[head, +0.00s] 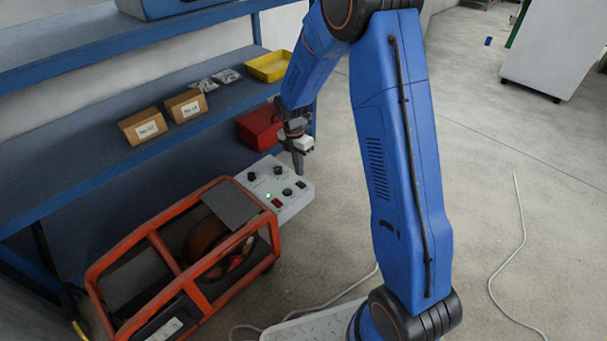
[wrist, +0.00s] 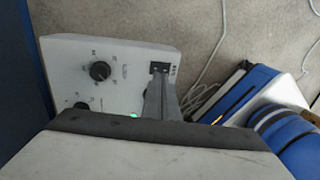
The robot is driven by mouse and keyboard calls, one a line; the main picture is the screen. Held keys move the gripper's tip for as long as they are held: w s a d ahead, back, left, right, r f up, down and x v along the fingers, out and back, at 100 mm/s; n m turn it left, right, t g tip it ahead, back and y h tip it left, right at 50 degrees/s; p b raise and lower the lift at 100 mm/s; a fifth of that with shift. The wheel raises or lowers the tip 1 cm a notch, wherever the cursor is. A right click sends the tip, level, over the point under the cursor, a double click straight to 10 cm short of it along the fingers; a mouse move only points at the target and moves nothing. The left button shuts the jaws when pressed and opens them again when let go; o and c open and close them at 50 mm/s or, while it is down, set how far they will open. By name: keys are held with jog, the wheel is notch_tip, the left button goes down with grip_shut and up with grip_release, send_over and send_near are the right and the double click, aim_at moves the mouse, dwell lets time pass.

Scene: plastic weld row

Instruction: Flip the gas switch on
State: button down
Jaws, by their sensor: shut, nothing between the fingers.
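A light grey control panel (head: 293,205) sits at the end of an orange-framed machine. A small black rocker switch (wrist: 159,67) is near the panel's edge, probably the gas switch; its label is too small to read. It also shows in the head view (head: 301,184). My gripper (head: 298,172) points down over the panel, fingers shut and empty. In the wrist view the fingertips (wrist: 158,80) are right beside the rocker and hide part of its near edge. I cannot tell whether they touch it, or which way the rocker is tipped.
The panel has black knobs (wrist: 100,71), a lit green lamp (wrist: 134,116) and a red button (head: 276,203). The orange frame (head: 165,255) stands beside it. A blue shelf (head: 90,180) behind holds cardboard boxes (head: 143,127) and a yellow tray (head: 270,66). Cables (head: 510,250) lie on open floor.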

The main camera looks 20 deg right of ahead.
aim_at(303, 186)
notch_tip(303, 186, up, 10)
jog(key=w, duration=0.1)
jog(key=shift+a+f, duration=0.2)
jog(key=shift+a, duration=0.05)
jog(key=shift+s+d, duration=0.25)
jog(key=shift+s, duration=0.4)
jog(key=f, duration=0.4)
jog(key=s+f, duration=0.1)
jog(key=f, duration=0.4)
jog(key=d+f, duration=0.1)
jog(key=f, duration=0.3)
jog(key=shift+s+f, duration=0.25)
jog(key=shift+f, duration=0.15)
jog(key=shift+a, duration=0.1)
